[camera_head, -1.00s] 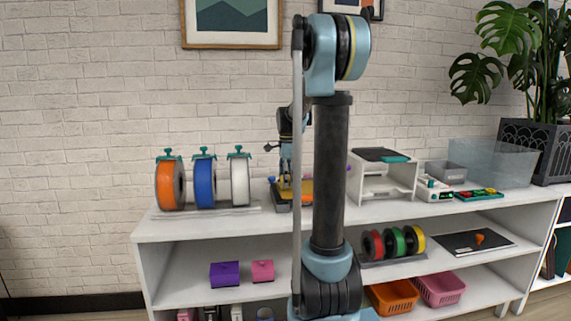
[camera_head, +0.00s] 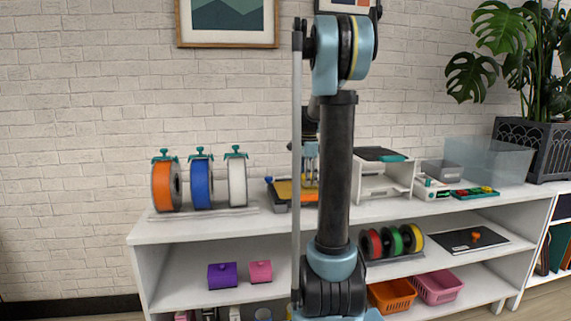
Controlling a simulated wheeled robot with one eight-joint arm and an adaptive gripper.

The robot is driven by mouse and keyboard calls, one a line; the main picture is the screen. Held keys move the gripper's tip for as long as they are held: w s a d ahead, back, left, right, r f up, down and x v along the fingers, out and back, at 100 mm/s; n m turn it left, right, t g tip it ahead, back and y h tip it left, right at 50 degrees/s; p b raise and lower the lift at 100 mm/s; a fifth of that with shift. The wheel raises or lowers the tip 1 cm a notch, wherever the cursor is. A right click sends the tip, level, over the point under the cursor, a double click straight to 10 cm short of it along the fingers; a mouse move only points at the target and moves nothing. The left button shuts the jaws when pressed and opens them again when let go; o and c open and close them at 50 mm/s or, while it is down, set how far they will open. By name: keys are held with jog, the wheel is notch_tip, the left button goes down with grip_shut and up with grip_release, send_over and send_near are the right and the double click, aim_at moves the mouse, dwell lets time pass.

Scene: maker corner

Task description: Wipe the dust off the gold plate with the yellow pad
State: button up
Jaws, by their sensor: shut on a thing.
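The gold plate (camera_head: 284,190) lies on a low dark-framed stand on the white shelf top, left of my arm. Its left part shows; my upright arm hides its right part. My gripper (camera_head: 309,172) points down over the plate's right side, partly behind my arm link. It is shut on the yellow pad, of which only a small bit shows at the fingertips. I cannot tell whether the pad touches the plate. Any dust on the plate is too small to make out.
Orange, blue and white spools (camera_head: 201,184) stand left of the plate. A white open rack (camera_head: 384,180) stands just right of my arm, with a small white device (camera_head: 431,188) beyond it. Lower shelves hold boxes, spools and baskets. The shelf top's front edge is clear at left.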

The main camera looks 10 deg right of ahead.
jog(key=shift+d, duration=0.85)
jog(key=shift+a+r, duration=0.15)
jog(key=shift+r, duration=3.85)
